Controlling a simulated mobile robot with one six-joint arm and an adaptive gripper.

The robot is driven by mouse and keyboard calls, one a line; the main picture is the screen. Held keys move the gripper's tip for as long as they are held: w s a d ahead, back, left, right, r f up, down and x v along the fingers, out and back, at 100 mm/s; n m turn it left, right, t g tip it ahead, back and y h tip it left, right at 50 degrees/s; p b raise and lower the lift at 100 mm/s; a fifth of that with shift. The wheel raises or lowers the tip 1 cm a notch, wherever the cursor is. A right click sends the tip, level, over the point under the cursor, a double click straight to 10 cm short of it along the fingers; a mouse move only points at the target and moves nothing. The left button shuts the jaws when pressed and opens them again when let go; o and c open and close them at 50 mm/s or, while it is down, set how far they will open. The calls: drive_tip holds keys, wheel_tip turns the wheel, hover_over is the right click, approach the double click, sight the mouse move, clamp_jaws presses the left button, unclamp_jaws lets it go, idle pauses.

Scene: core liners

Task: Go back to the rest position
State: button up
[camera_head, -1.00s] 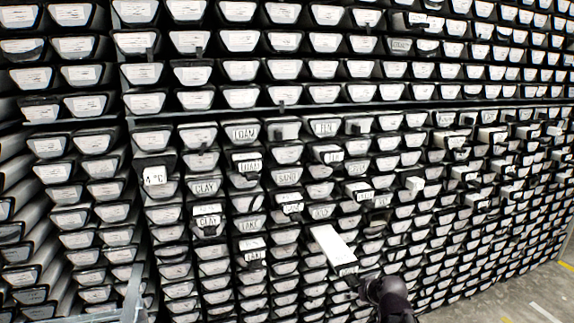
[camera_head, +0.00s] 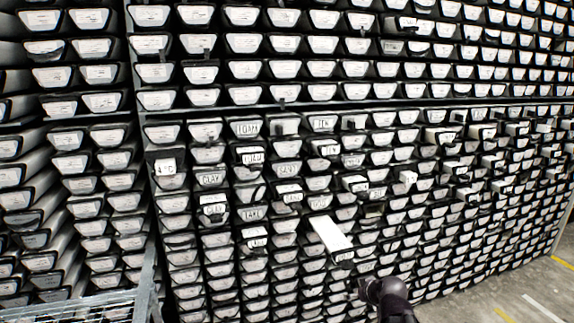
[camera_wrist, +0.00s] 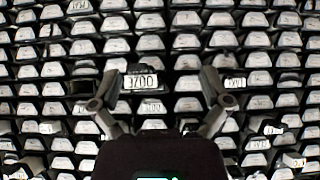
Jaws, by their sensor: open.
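My gripper (camera_wrist: 158,84) is open in the wrist view, its two fingers spread wide with nothing between them but the rack in the background. A dark part of my arm (camera_head: 388,298) shows at the bottom of the head view, in front of the lower rows. A core liner (camera_head: 331,236) with a long white top sticks out of the rack, up and left of my arm. In the wrist view, a labelled liner end (camera_wrist: 141,82) shows between the fingers, apart from them; its label is hard to read.
A wall of stacked liners fills most of the head view. Several stick out, including a white one (camera_head: 408,177). A metal grating (camera_head: 75,309) is at lower left. Open floor (camera_head: 515,290) with painted lines lies at lower right.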

drive_tip(key=s+a+f+m+g+h, duration=0.1)
drive_tip(key=s+a+f+m+g, duration=0.2)
drive_tip(key=s, duration=0.4)
drive_tip(key=s+a+f+g+h, duration=0.1)
drive_tip(key=s+f+g, duration=0.1)
drive_tip(key=s+g, duration=0.35)
wheel_tip(320, 180, up, 13)
drive_tip(key=s+p, duration=0.1)
drive_tip(key=p, duration=1.2)
drive_tip(key=shift+s+a+m+h, duration=0.2)
drive_tip(key=shift+s+m+h, duration=0.1)
drive_tip(key=shift+s+h, duration=0.1)
